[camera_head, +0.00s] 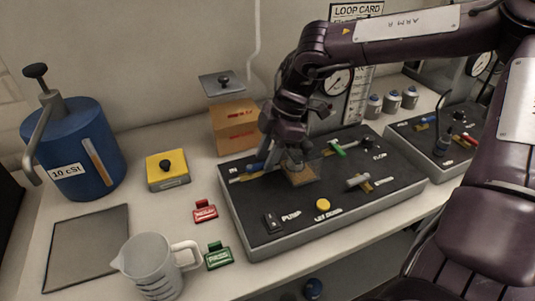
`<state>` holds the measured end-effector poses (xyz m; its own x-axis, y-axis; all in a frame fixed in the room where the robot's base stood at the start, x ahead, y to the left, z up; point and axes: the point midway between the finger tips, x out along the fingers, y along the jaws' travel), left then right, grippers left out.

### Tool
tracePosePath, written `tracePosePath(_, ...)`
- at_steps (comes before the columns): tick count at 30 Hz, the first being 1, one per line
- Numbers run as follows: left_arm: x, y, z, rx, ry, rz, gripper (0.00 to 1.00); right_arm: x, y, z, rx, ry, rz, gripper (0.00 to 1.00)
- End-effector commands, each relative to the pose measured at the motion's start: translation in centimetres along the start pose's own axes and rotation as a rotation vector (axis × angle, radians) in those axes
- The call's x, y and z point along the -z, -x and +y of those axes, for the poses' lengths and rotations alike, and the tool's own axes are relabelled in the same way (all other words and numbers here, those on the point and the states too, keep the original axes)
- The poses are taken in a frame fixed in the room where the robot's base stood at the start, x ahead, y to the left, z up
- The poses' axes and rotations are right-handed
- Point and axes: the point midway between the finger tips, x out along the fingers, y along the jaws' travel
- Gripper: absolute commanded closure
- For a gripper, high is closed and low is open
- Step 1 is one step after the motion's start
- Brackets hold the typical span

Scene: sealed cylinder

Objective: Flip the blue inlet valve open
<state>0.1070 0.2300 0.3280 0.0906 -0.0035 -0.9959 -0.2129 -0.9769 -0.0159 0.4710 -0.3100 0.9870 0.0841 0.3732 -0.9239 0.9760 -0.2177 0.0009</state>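The blue inlet valve handle (255,167) is at the far left of the dark panel (300,228), beside the "IN" label. Only part of it shows, because my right gripper (282,159) is right against it or just above it. My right arm reaches in from the upper right with the gripper pointing down at the panel. The fingertips are small and partly covered, so I cannot tell whether they are open, shut or touching the handle. My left gripper is not in view.
The panel also has a green handle (338,149), a grey handle (357,181), a yellow button (323,204) and a pump switch (272,222). A measuring jug (150,266), red tag (205,211), green tag (218,257), yellow box (167,171) and blue canister (77,150) stand left.

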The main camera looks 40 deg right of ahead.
Motion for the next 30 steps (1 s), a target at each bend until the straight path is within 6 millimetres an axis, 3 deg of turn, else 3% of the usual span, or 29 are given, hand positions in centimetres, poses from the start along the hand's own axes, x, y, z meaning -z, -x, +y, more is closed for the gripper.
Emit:
tracePosePath(11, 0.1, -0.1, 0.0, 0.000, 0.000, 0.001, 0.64, 0.0, 0.5, 0.0, -0.001, 0.000, 0.001, 0.65)
tracePosePath(22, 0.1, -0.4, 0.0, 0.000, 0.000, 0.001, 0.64, 0.0, 6.3, 0.1, -0.004, -0.001, -0.001, 0.65)
tracePosePath(30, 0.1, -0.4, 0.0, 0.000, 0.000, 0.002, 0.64, -0.1, 7.8, 0.0, 0.000, -0.002, 0.000, 0.65)
